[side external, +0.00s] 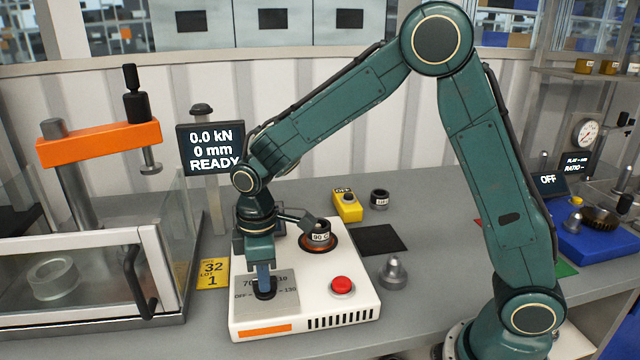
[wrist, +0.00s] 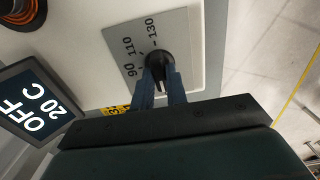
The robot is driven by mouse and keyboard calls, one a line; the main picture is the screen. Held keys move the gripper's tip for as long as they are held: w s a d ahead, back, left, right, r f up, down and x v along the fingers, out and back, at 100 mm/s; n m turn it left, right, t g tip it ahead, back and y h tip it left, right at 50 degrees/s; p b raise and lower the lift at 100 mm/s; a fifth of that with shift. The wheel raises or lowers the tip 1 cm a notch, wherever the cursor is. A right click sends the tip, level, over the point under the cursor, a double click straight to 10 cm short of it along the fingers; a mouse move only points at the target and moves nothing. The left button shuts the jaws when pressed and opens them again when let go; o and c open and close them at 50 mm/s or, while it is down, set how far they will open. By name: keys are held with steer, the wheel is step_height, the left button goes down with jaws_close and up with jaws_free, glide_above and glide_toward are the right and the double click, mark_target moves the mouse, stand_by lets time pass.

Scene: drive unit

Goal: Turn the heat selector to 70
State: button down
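The heat selector is a black knob (side external: 265,292) on a grey scale plate (side external: 287,281) on top of the white heater unit (side external: 362,307). In the wrist view the knob (wrist: 160,62) has a narrow ridge, and the marks 90, 110 and 130 are readable on the plate (wrist: 118,32). The OFF and 70 marks are hidden there by my gripper. My gripper (side external: 264,284) points straight down at the knob. In the wrist view its two blue fingers (wrist: 160,78) stand on either side of the ridge. I cannot tell whether they press on it.
A display (wrist: 38,98) reads OFF, 20 C. A red button (side external: 342,286) and a ring marked 90 C (side external: 319,235) on a round orange-brown seat share the unit's top. A press with an orange beam (side external: 98,143) stands at left. A metal cone part (side external: 393,272) lies at right.

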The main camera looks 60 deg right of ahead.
steer(key=shift+m, duration=0.4)
steer(key=m, duration=0.3)
steer(key=shift+m, duration=2.5)
steer(key=shift+r, duration=0.1)
steer(key=c, duration=1.4)
jaws_free()
step_height(320, 180, up, 14)
